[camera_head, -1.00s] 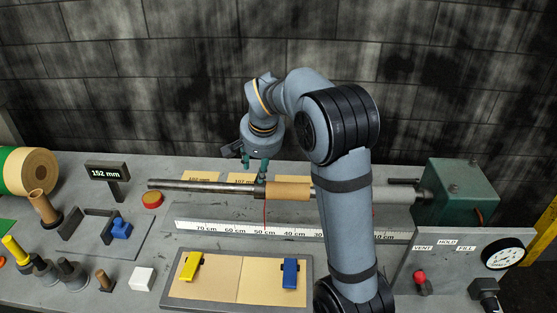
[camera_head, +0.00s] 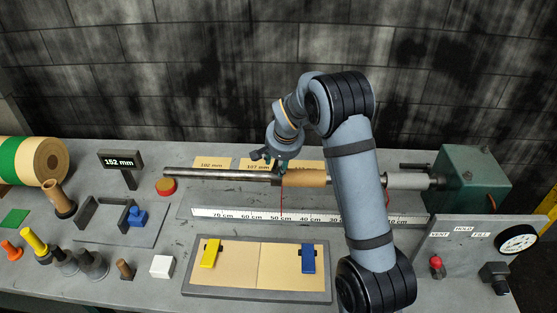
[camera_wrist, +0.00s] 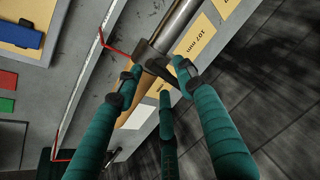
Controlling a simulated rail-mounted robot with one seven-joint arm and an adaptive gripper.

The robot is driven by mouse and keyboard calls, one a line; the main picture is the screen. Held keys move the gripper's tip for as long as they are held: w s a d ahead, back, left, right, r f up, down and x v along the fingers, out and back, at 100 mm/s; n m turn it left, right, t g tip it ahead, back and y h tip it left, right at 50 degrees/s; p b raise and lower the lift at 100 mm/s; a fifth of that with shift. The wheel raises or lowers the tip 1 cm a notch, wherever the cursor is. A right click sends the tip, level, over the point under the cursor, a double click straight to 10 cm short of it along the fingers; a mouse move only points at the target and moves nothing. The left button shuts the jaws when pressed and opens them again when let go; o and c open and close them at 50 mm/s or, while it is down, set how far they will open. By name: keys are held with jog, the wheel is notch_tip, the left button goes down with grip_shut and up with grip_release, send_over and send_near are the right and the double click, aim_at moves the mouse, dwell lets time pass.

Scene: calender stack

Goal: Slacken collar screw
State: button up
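A dark collar (camera_wrist: 147,54) sits around the steel shaft (camera_wrist: 178,25) in the wrist view, beside a tan core sleeve. A dark screw part (camera_wrist: 161,70) sticks out from the collar toward my gripper (camera_wrist: 158,72). My gripper's teal fingers have black tips, which stand apart on either side of the screw part; a third finger is below. Contact is not clear. In the head view, my gripper (camera_head: 268,162) is just above the collar (camera_head: 278,178), at the left end of the tan sleeve (camera_head: 305,178). My fingers partly hide the collar there.
A scale (camera_head: 240,214) runs in front of the shaft, with a red pointer line below the collar. Label cards (camera_head: 212,163) lie behind it. A green housing (camera_head: 467,178) holds the shaft's right end. A tan board (camera_head: 258,268) with blue and yellow clips lies in front.

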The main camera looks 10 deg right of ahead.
jog(key=shift+w+a+f, duration=0.1)
jog(key=shift+a+f, duration=0.05)
jog(key=shift+c, duration=0.7)
jog(key=c, duration=0.8)
grip_shut()
